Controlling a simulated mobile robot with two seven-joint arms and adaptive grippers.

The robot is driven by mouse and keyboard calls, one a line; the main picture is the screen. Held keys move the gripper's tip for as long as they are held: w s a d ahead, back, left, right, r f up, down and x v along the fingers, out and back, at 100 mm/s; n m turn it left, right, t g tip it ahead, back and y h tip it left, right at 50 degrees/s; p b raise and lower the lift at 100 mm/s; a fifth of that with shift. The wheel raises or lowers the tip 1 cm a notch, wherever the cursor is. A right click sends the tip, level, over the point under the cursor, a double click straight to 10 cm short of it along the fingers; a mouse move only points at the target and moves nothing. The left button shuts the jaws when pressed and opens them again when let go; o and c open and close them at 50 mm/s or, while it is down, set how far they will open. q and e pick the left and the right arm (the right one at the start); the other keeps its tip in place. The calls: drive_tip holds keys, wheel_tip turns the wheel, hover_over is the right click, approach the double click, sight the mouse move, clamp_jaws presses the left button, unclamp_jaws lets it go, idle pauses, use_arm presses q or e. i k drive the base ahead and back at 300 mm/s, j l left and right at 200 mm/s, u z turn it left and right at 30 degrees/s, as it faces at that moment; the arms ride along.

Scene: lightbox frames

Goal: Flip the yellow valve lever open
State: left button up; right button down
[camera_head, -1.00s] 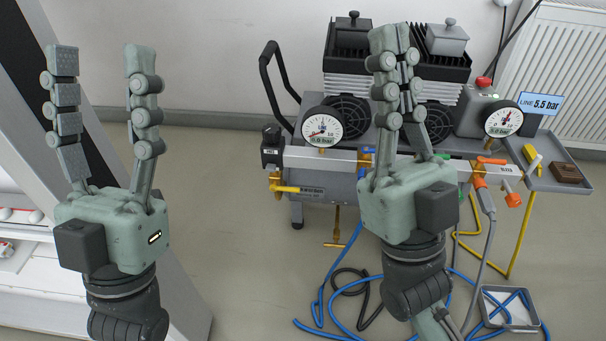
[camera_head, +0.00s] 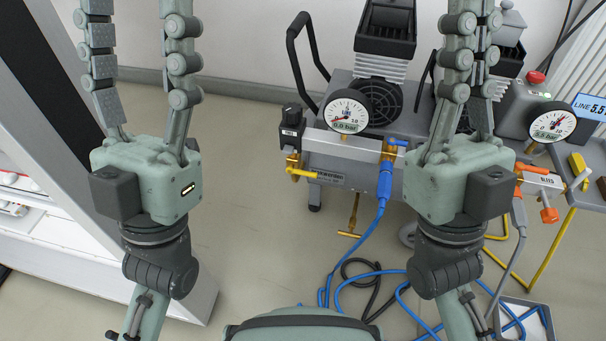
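A yellow valve lever (camera_head: 303,173) sits at the left end of the compressor's front manifold (camera_head: 345,163). It points roughly sideways to the right. My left gripper (camera_head: 138,10) is raised to the left of the lever, apart from it. Its fingers are spread and empty, with the tips at or past the top edge. My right gripper (camera_head: 473,12) is raised on the right, in front of the compressor, apart from the lever. Its fingers overlap in the view and the tips are cut off, so its opening is unclear.
A blue hose (camera_head: 384,182) hangs from the manifold and coils on the floor. A gauge (camera_head: 346,113) stands above the manifold. A yellow T-shaped handle (camera_head: 351,228) hangs below it. A white shelf unit (camera_head: 50,240) stands at left. Floor between the shelf and compressor is clear.

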sight(290, 169)
drive_tip(key=k+j+u, duration=0.15)
drive_tip(key=j, duration=0.25)
drive_tip(key=k+j+u, duration=0.2)
drive_tip(key=j, duration=0.2)
drive_tip(key=j+u, duration=0.15)
drive_tip(key=j, duration=0.25)
drive_tip(key=k, duration=0.05)
